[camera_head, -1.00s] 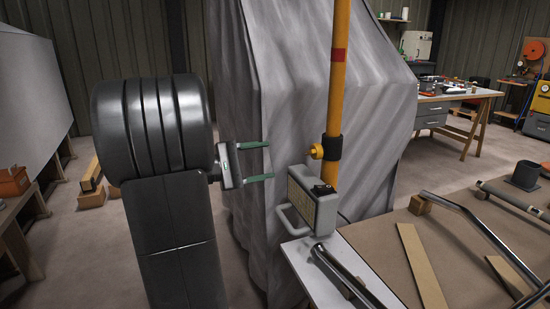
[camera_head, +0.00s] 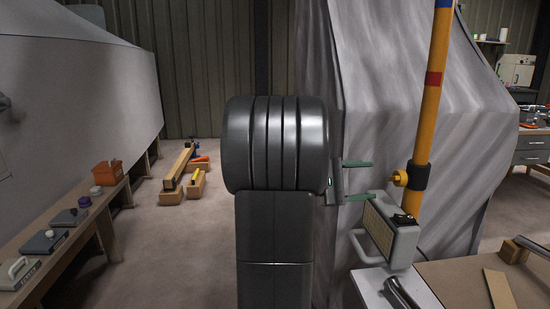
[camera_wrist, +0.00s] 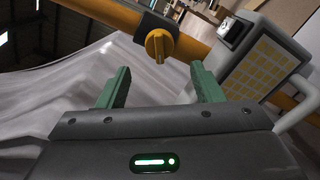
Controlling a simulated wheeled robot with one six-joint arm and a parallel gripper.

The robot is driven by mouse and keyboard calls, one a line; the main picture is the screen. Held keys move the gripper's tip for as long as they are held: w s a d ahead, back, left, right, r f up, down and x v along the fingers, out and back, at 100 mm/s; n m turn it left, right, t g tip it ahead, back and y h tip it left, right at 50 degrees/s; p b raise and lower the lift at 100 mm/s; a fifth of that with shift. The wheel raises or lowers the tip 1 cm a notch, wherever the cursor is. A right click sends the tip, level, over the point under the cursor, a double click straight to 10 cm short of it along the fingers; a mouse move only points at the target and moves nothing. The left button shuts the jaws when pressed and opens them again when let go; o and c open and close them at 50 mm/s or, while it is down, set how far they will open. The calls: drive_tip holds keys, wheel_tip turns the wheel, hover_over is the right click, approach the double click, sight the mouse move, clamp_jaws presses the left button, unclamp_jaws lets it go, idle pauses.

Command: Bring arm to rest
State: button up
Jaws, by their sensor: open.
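My gripper (camera_head: 356,184) is open and empty, with its two green fingers spread and pointing right in the head view. In the wrist view my gripper (camera_wrist: 160,88) also shows nothing between the fingers. My dark arm fills the middle of the head view and hides part of the gripper. Beyond the fingertips stand a yellow pole (camera_head: 429,100) with a red band and a dark clamp with a yellow knob (camera_head: 400,178). A grey work lamp (camera_head: 388,230) with a handle is beside the pole, low and right of the fingers.
A large grey sheet-covered form (camera_head: 375,80) stands close behind my gripper. A bench (camera_head: 450,285) is at the lower right. At left a low bench (camera_head: 100,214) holds an orange bin (camera_head: 107,172) and several tools. Timber blocks (camera_head: 176,172) lie on the floor. Open floor lies left of my arm.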

sight(390, 179)
drive_tip(key=d, duration=0.7)
drive_tip(key=shift+w+d, duration=0.3)
